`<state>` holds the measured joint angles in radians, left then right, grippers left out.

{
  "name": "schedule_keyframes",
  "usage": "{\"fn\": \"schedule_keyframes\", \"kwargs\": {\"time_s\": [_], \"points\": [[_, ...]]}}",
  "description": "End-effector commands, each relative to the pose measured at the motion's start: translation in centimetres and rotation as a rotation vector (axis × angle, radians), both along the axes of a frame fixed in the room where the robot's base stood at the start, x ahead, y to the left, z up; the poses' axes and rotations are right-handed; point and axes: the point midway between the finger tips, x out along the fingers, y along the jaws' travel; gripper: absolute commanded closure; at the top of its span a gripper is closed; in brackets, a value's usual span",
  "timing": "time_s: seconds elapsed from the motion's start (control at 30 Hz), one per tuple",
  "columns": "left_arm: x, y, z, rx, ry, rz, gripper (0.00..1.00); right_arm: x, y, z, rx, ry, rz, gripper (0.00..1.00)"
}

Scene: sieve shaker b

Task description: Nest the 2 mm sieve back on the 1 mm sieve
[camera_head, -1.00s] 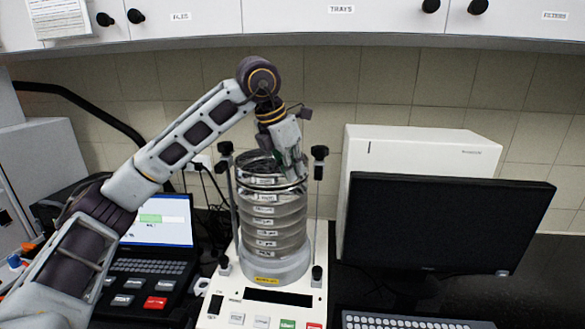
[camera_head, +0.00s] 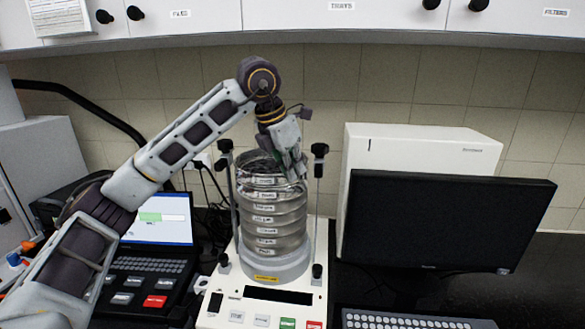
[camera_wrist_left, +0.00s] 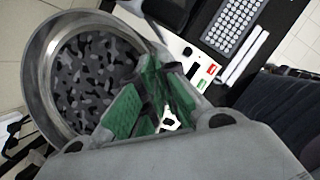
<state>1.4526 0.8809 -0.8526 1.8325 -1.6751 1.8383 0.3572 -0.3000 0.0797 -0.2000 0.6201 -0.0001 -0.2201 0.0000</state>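The 2 mm sieve (camera_head: 246,174) is the top ring of the steel sieve stack on the shaker; its label is too small to read. In the left wrist view the sieve (camera_wrist_left: 42,90) is a round steel pan with dark grains inside. The 1 mm sieve (camera_head: 246,197) appears to be the ring directly below, in line with it and with no clear gap. My left gripper (camera_head: 296,176) points down at the right rim of the top sieve. Its green-padded fingers (camera_wrist_left: 160,75) are close together, one on each side of the rim, and appear shut on it. My right gripper is out of view.
Clamp rods with black knobs (camera_head: 320,150) stand close beside the stack. A monitor (camera_head: 445,222) and a white box (camera_head: 420,150) are at the right. A laptop (camera_head: 160,222) is at the left. White cabinets (camera_head: 300,18) hang overhead.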

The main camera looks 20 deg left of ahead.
Motion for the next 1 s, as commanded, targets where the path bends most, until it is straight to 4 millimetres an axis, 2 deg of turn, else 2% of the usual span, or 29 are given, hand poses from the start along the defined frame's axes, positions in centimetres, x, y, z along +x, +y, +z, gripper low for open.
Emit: {"fn": "schedule_keyframes", "kwargs": {"time_s": [0.33,0.4,0.53,1.0], "points": [[0.0,0.01,0.09,0.0,-0.002,0.0,1.0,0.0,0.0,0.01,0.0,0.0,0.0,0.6],[0.0,0.01,0.09,0.0,-0.002,0.0,0.87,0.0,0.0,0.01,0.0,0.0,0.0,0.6],[0.0,0.01,0.06,0.0,-0.001,0.0,0.7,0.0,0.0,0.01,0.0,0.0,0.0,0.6],[0.0,-0.01,0.45,0.0,0.0,0.0,0.7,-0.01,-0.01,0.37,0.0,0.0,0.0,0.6]]}}
